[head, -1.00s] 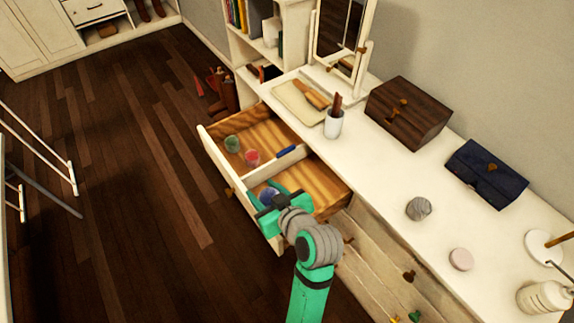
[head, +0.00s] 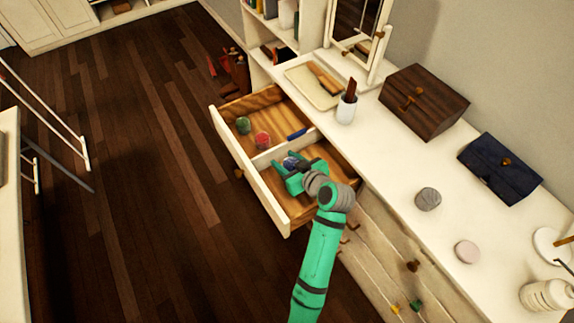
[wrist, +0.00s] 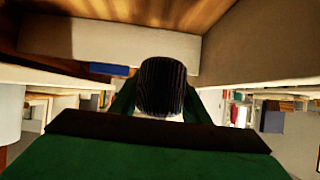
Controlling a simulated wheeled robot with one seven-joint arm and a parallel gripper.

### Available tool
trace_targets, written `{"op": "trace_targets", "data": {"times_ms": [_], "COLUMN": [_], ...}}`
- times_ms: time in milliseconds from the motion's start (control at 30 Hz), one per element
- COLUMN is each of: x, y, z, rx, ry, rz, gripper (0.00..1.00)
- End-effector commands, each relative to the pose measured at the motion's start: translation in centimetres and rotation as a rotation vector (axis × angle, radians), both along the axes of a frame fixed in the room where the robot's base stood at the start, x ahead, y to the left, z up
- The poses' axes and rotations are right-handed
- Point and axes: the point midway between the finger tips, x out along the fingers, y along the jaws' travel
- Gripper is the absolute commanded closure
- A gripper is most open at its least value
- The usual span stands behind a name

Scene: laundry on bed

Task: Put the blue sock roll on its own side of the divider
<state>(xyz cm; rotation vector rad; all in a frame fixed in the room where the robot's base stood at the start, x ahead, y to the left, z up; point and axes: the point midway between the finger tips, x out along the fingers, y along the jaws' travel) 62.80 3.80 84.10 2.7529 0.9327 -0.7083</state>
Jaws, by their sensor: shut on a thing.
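The blue sock roll (head: 290,163) is between the fingers of my gripper (head: 291,159), which is shut on it. In the wrist view the roll (wrist: 162,88) looks dark and ribbed, between the green fingers. The open drawer (head: 262,190) has a pale divider (head: 271,154) across it. My gripper holds the roll over the near compartment, close to the divider. I cannot tell whether the roll touches the drawer floor. A green roll (head: 243,125) and a red roll (head: 263,140) lie in the far compartment.
A small blue item (head: 297,134) lies beyond the divider, near the drawer's back. The dresser top (head: 385,165) beside the drawer holds a cup (head: 346,108), a wooden box (head: 424,100), a navy pouch (head: 499,168) and a grey roll (head: 428,199). The near compartment's visible floor looks clear.

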Motion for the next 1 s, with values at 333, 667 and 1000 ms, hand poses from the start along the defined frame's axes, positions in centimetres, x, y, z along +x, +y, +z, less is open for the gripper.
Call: {"op": "trace_targets", "data": {"times_ms": [333,667,1000], "x": [0.8,0.8,0.8], "y": [-0.4,-0.4,-0.3], "z": [-2.8,-4.1,-4.8], "rx": [0.003,0.000,0.000], "ry": [0.003,-0.001,0.000], "rz": [-0.001,-0.001,0.000], "gripper": [0.80,0.80,0.80]}}
